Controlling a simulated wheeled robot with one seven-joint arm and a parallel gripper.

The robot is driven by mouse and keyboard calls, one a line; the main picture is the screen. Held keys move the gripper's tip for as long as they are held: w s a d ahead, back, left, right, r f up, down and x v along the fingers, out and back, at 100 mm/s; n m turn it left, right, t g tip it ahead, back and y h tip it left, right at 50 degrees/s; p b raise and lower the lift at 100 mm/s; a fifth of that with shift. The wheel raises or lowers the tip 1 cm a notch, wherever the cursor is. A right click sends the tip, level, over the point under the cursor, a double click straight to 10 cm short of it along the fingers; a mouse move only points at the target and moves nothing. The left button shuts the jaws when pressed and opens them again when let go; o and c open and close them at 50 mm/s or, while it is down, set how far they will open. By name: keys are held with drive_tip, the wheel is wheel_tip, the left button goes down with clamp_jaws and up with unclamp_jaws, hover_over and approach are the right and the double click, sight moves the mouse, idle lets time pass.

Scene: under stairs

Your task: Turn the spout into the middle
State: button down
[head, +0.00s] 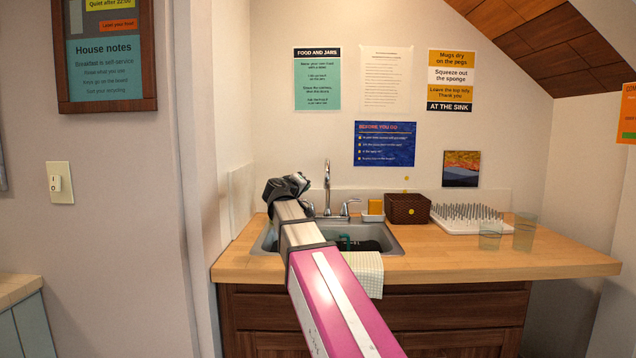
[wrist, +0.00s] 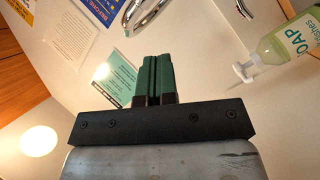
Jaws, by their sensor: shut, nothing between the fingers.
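The chrome spout (head: 327,178) rises in a tall thin curve behind the sink (head: 392,243) in the head view. From this angle I cannot tell exactly which way its outlet points. Tap handles stand at its base; the right one (head: 349,206) shows clearly. My gripper (head: 278,188) is above the sink's back left, left of the spout and apart from it in the picture. In the wrist view its green fingers (wrist: 153,80) are pressed together with nothing between them. A curved chrome piece (wrist: 141,12), probably part of the tap, shows at the top edge beyond the fingertips.
A soap bottle (wrist: 285,48) is close on the right in the wrist view. Right of the tap are a sponge (head: 375,207), brown basket (head: 408,209), peg rack (head: 467,218) and glasses (head: 524,232). A checked cloth (head: 363,272) hangs over the sink's front.

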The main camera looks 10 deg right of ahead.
sight(325, 180)
drive_tip(key=a+n+g+h, duration=0.2)
drive_tip(key=a+n+h, duration=0.1)
drive_tip(key=a+n, duration=0.2)
drive_tip(key=s+d+x, duration=0.1)
drive_tip(key=s+x, duration=0.1)
drive_tip(key=x, duration=1)
drive_tip(key=shift+d+r, duration=0.2)
drive_tip(key=shift+d, duration=0.25)
drive_tip(key=shift+s+d, duration=0.25)
drive_tip(key=shift+d, duration=0.55)
drive_tip(key=shift+a, duration=0.1)
